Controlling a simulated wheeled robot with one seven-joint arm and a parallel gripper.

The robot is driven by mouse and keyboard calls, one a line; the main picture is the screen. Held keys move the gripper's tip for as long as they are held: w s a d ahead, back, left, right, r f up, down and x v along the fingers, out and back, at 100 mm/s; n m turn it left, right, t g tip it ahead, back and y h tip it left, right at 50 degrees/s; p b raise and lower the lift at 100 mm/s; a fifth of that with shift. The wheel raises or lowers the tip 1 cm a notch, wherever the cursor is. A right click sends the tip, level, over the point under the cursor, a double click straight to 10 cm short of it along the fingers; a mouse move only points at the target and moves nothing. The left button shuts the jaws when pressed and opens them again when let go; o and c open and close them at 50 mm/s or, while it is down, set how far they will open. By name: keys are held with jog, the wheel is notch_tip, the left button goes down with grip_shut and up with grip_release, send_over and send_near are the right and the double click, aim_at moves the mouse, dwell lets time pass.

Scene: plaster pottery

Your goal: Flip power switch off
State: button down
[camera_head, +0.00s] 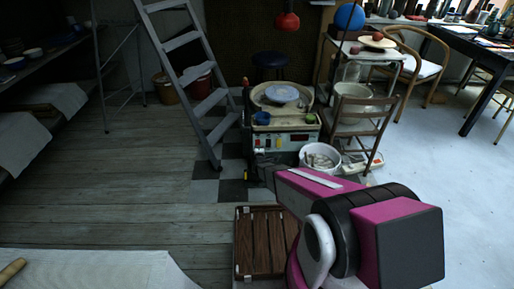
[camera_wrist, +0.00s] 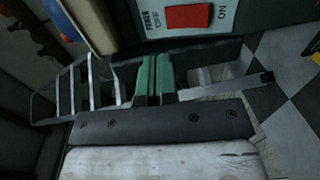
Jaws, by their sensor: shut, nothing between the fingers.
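The power switch is a red rocker (camera_wrist: 188,17) on a pale panel (camera_wrist: 222,18) at the top of the wrist view, with POWER and ON lettering turned around. My gripper (camera_wrist: 154,62) shows its two green fingers pressed together, empty, just below and left of the switch in that view. I see a gap between the fingertips and the switch, and I cannot tell the depth. In the head view the pottery wheel machine (camera_head: 283,139) carries the panel at its front. My magenta arm reaches toward it, and my gripper is hidden there.
A stepladder (camera_head: 207,100) stands left of the machine. A white bucket (camera_head: 320,158) and a wooden chair (camera_head: 362,118) stand at its right. A slatted wooden crate (camera_head: 262,243) lies on the floor in front. The plank floor at left is open.

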jog(key=s, duration=0.1)
jog(key=s+r, duration=0.1)
jog(key=s, duration=0.1)
jog(key=s+r, duration=0.1)
jog(key=s, duration=0.1)
dwell(0.3)
jog(key=s+d+r+m+g, duration=0.4)
jog(key=s+r+m+g, duration=0.1)
jog(key=s, duration=0.4)
jog(key=s+d+r+m+g, duration=0.4)
jog(key=s+r+m+g, duration=0.2)
jog(key=s+r, duration=0.3)
jog(key=s+d+r+m+g, duration=0.4)
jog(key=s+r+m, duration=0.3)
jog(key=s, duration=0.2)
jog(key=shift+s+d+g, duration=0.15)
jog(key=shift+d+g, duration=0.1)
jog(key=shift+g, duration=0.65)
